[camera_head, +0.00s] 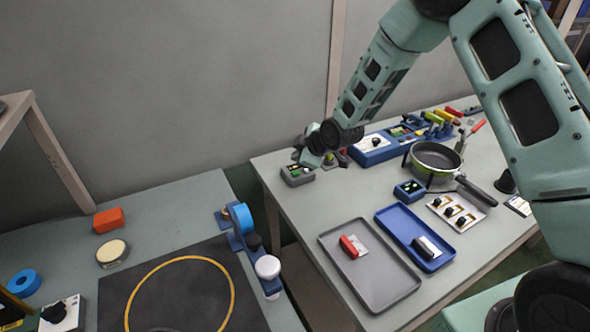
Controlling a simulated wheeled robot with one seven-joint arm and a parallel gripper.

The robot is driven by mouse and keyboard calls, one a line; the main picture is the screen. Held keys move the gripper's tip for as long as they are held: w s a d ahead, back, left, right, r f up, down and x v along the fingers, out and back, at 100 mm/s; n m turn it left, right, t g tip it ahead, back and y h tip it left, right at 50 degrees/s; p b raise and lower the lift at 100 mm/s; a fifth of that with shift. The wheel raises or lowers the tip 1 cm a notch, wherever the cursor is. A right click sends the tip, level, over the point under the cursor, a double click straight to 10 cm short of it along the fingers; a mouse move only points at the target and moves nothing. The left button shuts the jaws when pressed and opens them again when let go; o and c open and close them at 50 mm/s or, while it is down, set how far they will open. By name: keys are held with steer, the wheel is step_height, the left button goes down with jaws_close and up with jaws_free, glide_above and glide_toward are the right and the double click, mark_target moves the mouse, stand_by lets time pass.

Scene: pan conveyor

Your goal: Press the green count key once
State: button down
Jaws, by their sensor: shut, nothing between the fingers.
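A small grey box (297,179) sits at the far left corner of the right table, with a small green key (296,171) on its top. My gripper (306,160) is at the end of the arm, pointing down just above this box. Its fingers are closed together and hold nothing. The fingertips are very near the green key and partly cover the box's far side. I cannot tell from this view whether they touch the key.
A red-topped control (339,159) stands close right of my gripper, beside a blue panel box (369,154). A green-rimmed pan (436,158), a grey tray (396,290) and a blue tray (391,218) are further right. A gap separates the left table (160,205).

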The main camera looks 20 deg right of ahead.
step_height(320, 180, up, 2)
steer(key=shift+r+p, duration=0.2)
steer(key=shift+p, duration=0.25)
stand_by(0.4)
steer(key=s+a+r+m+g, duration=0.1)
steer(key=s+a+r+g, duration=0.15)
steer(key=s, duration=0.45)
steer(key=s+a+r+m+g, duration=0.1)
steer(key=s+a+r, duration=0.3)
steer(key=s, duration=0.3)
steer(key=s+a+r+m+g, duration=0.1)
steer(key=s+a+r, duration=0.2)
steer(key=s, duration=0.3)
steer(key=s+d+r+m+g+h, duration=0.1)
steer(key=s+r+g, duration=0.1)
steer(key=s, duration=0.9)
steer(key=s+d+r+m+g+h, duration=0.1)
steer(key=s+r+m+g+h, duration=0.1)
steer(key=s, duration=1)
steer(key=shift+d, duration=0.35)
